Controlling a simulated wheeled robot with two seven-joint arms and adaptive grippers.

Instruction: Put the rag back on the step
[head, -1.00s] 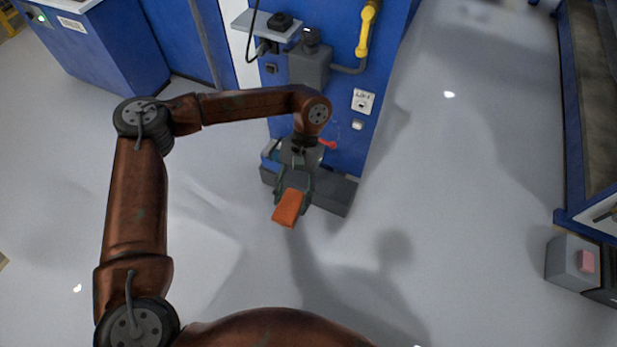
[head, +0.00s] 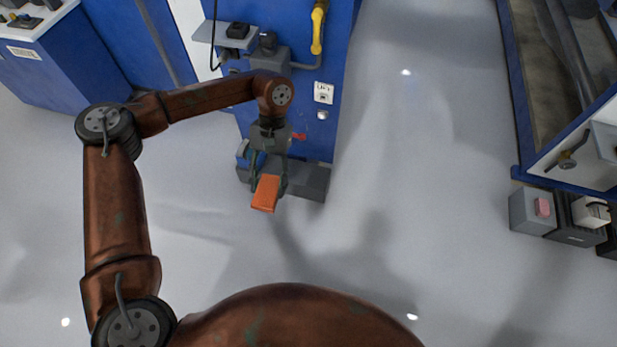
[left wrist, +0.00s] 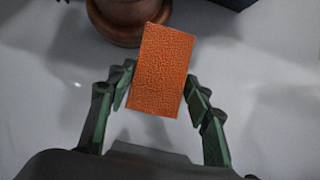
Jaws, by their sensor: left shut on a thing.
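The orange rag (head: 265,194) is held in my left gripper (head: 268,181), in front of the foot of the blue cabinet. In the left wrist view the rag (left wrist: 162,72) shows as a textured orange rectangle between the two green-grey fingers, slightly tilted, with the floor behind it. A low dark grey block (head: 310,182), which looks like a step, lies on the floor at the cabinet's foot. My gripper and forearm hide its left part. I cannot tell the rag's height over the floor. My right gripper is out of view.
The blue cabinet (head: 305,128) carries a grey shelf (head: 226,38) and a yellow handle (head: 318,28). At right, a grey box with a pink patch (head: 527,214) and a dark box (head: 575,232) stand beside a blue-framed machine (head: 527,165). The floor between is clear.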

